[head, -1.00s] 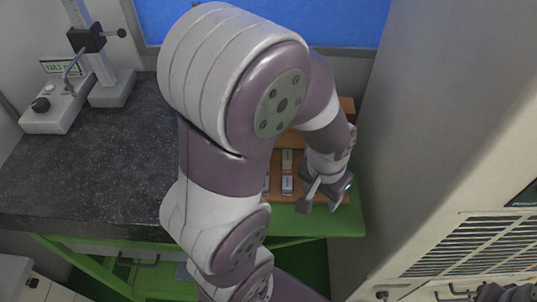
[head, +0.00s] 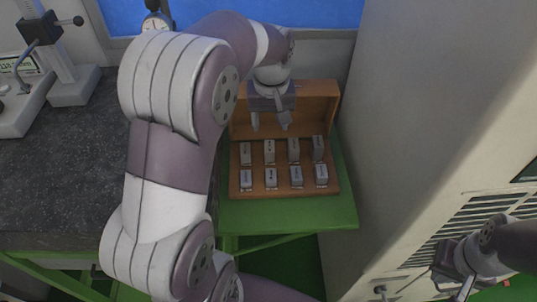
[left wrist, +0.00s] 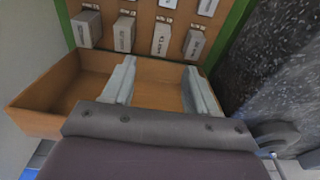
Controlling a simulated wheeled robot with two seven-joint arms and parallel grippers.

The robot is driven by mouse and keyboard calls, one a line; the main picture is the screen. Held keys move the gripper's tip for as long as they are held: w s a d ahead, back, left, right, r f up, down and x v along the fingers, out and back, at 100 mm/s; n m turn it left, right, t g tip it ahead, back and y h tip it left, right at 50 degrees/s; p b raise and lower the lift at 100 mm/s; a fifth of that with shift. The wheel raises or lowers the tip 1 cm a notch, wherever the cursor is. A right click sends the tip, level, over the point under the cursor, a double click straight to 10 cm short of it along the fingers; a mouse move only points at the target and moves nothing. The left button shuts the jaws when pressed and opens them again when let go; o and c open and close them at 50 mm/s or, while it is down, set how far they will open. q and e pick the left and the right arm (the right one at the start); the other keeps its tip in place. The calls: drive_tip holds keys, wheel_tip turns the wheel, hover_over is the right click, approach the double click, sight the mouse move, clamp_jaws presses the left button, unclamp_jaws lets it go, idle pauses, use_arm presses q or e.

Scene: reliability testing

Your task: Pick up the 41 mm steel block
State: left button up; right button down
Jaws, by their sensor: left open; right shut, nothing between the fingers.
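Several grey steel blocks stand in two rows in an open wooden case; one is the front-left block (head: 246,180), and the back-right block (head: 318,148) looks taller. Their printed labels are too small to read, so I cannot tell which is the 41 mm one. My left gripper (head: 270,126) is open and empty, pointing down over the back of the case, behind the back row. In the left wrist view its spread fingers (left wrist: 160,68) are over the case's lid side, with several blocks, such as a labelled one (left wrist: 162,39), beyond. My right gripper (head: 452,272) is shut and empty at lower right.
The wooden case (head: 236,192) has its lid (head: 320,98) raised at the back. It sits on a green table (head: 290,216). A pale cabinet (head: 420,130) rises close on the right. A dark stone slab (head: 60,160) with measuring stands lies left.

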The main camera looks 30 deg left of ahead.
sight(270, 146)
use_arm(q)
wheel_tip(270, 146, down, 2)
drive_tip(key=shift+f+p, duration=0.1)
drive_tip(key=shift+p, duration=0.55)
drive_tip(key=f, duration=0.2)
drive_tip(key=f+p, duration=0.1)
drive_tip(key=f, duration=0.2)
drive_tip(key=w+f, duration=0.1)
drive_tip(key=f, duration=0.1)
drive_tip(key=shift+a+f, duration=0.35)
drive_tip(key=shift+a, duration=0.05)
drive_tip(key=shift+w+f, duration=0.1)
drive_tip(key=shift+f, duration=0.1)
clamp_jaws()
use_arm(e)
drive_tip(key=shift+r, duration=0.7)
